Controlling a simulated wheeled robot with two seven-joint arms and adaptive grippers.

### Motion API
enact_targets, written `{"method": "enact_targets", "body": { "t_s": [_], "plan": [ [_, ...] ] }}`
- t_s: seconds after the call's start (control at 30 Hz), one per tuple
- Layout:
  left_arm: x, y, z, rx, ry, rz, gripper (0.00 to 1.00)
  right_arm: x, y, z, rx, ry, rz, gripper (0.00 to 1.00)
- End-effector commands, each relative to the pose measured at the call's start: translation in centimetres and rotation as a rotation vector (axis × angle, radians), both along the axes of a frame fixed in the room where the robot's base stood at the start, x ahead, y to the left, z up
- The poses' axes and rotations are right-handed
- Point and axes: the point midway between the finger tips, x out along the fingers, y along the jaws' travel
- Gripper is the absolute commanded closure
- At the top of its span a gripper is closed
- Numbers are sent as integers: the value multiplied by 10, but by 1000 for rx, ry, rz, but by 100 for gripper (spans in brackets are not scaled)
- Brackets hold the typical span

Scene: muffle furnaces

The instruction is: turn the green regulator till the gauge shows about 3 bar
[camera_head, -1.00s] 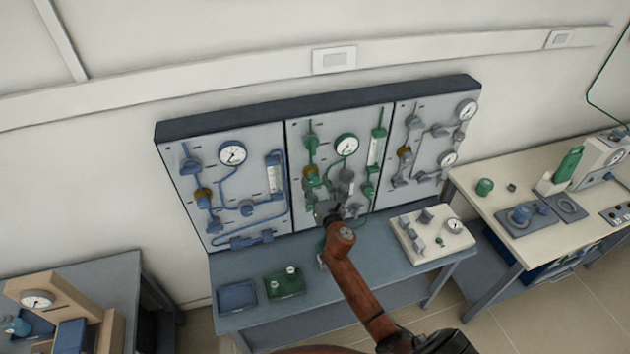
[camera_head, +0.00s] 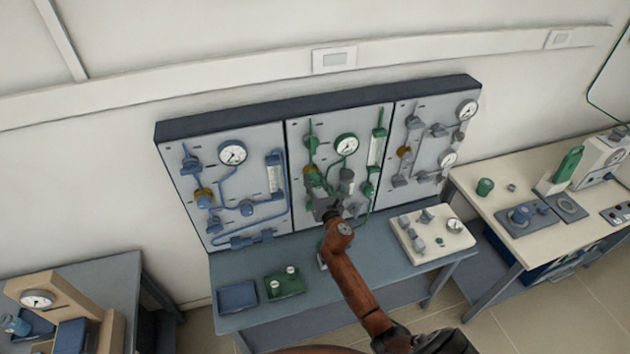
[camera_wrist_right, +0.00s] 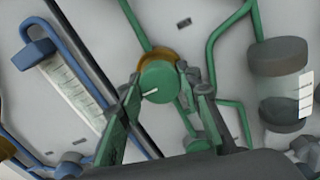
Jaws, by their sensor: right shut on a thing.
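The green regulator (camera_wrist_right: 158,82) is a round green knob with a white mark on its face and a brass ring behind it. It sits on the middle panel with green pipes. My right gripper (camera_head: 314,180) is at the left part of that panel and covers most of the regulator in the head view. In the wrist view its two fingers are shut on the knob, one on each side. The green-line gauge (camera_head: 347,145) is a white dial above and right of the gripper. Its needle is too small to read. My left gripper is not in view.
A blue-piped panel (camera_head: 262,218) stands to the left and a grey-piped panel (camera_head: 428,110) to the right. A grey cylinder (camera_wrist_right: 281,85) is right of the regulator. On the bench below are a blue tray (camera_head: 237,297), a green tray (camera_head: 286,291) and a white fixture board (camera_head: 408,247).

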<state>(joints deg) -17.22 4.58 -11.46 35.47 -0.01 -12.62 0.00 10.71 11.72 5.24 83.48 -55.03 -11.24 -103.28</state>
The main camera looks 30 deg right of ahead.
Motion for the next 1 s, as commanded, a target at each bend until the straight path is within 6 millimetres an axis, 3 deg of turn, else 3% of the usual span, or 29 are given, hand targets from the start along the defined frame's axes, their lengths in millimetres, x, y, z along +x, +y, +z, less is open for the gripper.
{"method": "enact_targets", "body": {
  "t_s": [0.47,1.0],
  "plan": [
    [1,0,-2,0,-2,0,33,0,0,0,75,-19,0,92],
    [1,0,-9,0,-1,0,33,0,0,-1,522,-126,0,92]
  ]
}}
